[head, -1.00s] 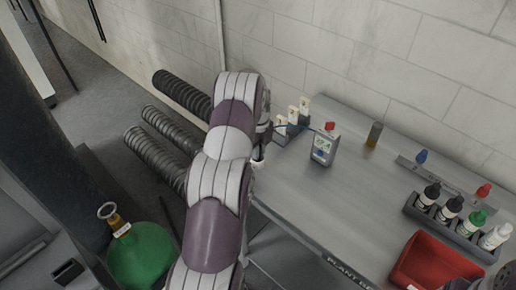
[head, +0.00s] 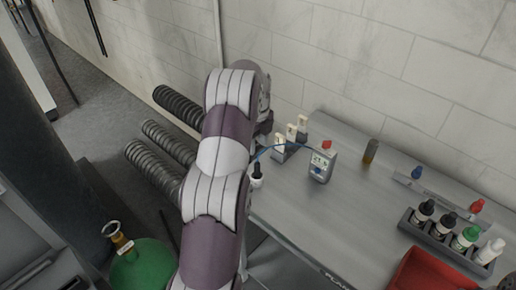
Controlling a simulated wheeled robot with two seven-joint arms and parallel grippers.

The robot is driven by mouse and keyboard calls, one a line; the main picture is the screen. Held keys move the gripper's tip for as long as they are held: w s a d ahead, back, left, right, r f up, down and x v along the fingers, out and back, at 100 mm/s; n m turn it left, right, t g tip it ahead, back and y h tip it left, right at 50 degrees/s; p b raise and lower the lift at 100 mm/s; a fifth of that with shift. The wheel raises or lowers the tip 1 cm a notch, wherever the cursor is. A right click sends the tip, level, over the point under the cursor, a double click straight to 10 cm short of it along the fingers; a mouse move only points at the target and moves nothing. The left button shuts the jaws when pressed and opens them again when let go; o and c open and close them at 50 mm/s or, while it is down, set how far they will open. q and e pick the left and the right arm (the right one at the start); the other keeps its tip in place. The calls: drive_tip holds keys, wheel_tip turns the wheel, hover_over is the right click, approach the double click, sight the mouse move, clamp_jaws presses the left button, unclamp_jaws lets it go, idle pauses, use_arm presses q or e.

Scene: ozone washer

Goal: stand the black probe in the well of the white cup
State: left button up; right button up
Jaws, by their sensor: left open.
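The black probe (head: 257,169) shows as a small dark upright piece just right of my left arm. The white cup (head: 256,183) is directly below it at the table's left edge. The probe looks upright at the cup; how deep it sits in the well cannot be told. A thin blue cable (head: 285,146) runs from the probe area to a small grey meter (head: 321,167). My left gripper (head: 264,124) is open, just above and beyond the probe, and mostly hidden behind my arm. My right gripper is out of view.
White-topped pieces (head: 291,133) stand in a grey holder behind the cup. An amber vial (head: 371,151), a rack of dropper bottles (head: 430,232) and a red bin (head: 432,272) are farther right. The middle of the grey table (head: 345,215) is clear.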

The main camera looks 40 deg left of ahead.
use_arm(q)
drive_tip(key=s+d+r+n, duration=0.2)
drive_tip(key=s+d+n, duration=0.25)
drive_tip(key=d, duration=0.35)
drive_tip(key=s+d+r+n, duration=0.35)
drive_tip(key=d+n, duration=0.25)
drive_tip(key=d, duration=0.3)
drive_tip(key=s+d+n+t, duration=0.1)
drive_tip(key=s+d+n, duration=0.3)
drive_tip(key=s, duration=0.3)
drive_tip(key=s+d+n, duration=0.3)
drive_tip(key=s+n, duration=0.1)
drive_tip(key=s, duration=0.2)
wheel_tip(320, 180, down, 6)
drive_tip(key=b, duration=0.5)
drive_tip(key=shift+r, duration=0.25)
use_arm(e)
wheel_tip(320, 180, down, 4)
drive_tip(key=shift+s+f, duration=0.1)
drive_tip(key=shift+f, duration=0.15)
use_arm(q)
drive_tip(key=shift+w, duration=0.1)
